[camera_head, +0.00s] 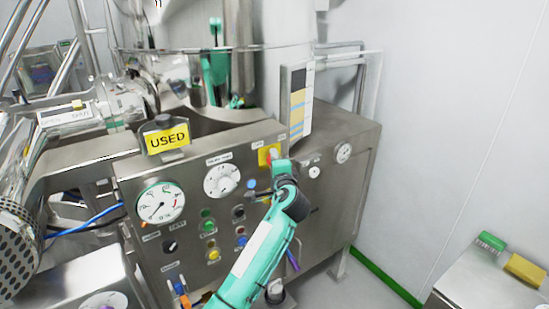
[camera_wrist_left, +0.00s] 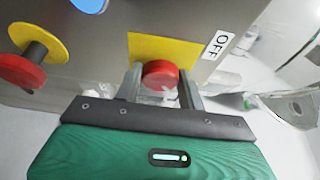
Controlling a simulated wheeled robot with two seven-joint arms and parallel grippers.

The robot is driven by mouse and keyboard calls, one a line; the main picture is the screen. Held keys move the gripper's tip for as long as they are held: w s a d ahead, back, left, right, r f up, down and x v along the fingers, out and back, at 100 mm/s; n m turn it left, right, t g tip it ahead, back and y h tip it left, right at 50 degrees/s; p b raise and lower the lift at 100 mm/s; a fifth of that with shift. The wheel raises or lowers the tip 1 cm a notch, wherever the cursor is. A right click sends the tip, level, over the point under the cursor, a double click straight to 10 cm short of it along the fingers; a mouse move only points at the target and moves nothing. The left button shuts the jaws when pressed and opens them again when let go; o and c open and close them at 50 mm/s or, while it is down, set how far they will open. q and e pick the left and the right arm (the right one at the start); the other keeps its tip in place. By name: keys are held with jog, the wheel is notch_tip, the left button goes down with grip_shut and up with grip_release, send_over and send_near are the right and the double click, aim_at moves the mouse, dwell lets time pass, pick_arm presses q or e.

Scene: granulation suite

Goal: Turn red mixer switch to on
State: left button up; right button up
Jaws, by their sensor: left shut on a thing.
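The red mixer switch (camera_wrist_left: 160,73) is a round red knob on a yellow plate (camera_wrist_left: 176,47) in the left wrist view. An OFF label (camera_wrist_left: 217,44) sits beside the plate. My left gripper (camera_wrist_left: 161,86) has one finger on each side of the knob and is shut on it. In the head view the yellow plate (camera_head: 264,154) is on the upper part of the steel control panel (camera_head: 135,190), and my left gripper (camera_head: 276,163) partly covers the switch. My right gripper is in neither view.
Dial gauges (camera_head: 161,203), coloured buttons (camera_head: 208,226) and a yellow USED sign (camera_head: 168,139) are on the panel. Another red knob on a yellow disc (camera_wrist_left: 42,40) is close by at the left of the wrist view. A steel table (camera_head: 490,285) stands at the lower right.

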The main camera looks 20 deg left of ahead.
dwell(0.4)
pick_arm(q)
jog(key=o, duration=1)
jog(key=shift+c, duration=0.2)
jog(key=b+v, duration=0.6)
jog(key=v, duration=0.7)
jog(key=shift+s+d, duration=0.2)
jog(key=shift+s, duration=0.15)
